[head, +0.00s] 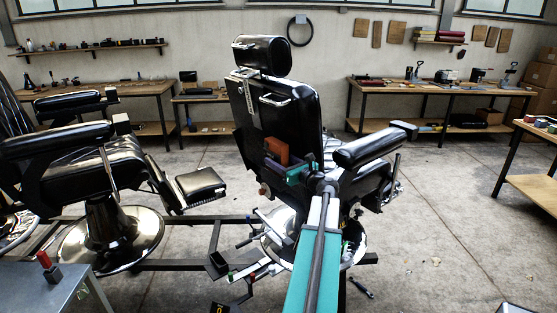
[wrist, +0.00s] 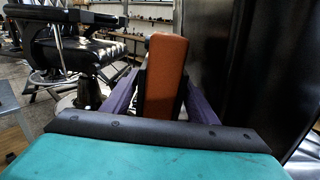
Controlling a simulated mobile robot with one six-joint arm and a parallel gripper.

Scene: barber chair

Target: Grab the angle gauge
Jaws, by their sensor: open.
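An orange-brown upright block with dark edges, which I take to be the angle gauge (head: 276,150), shows against the lower part of the black backrest of the middle barber chair (head: 308,112). In the wrist view the block (wrist: 167,75) stands upright between my two purple fingers. My gripper (head: 288,168) is open, with one finger on each side of it. I cannot tell whether either finger touches it. The fingers and the dark bar in front hide its lower end. What it rests on or is fixed to is hidden.
The black chair panel (wrist: 225,65) stands close on the right in the wrist view. Another barber chair (head: 85,160) is at left. Workbenches (head: 430,86) line the back wall. A grey table (head: 45,285) is at lower left. The concrete floor at right (head: 440,210) is mostly clear.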

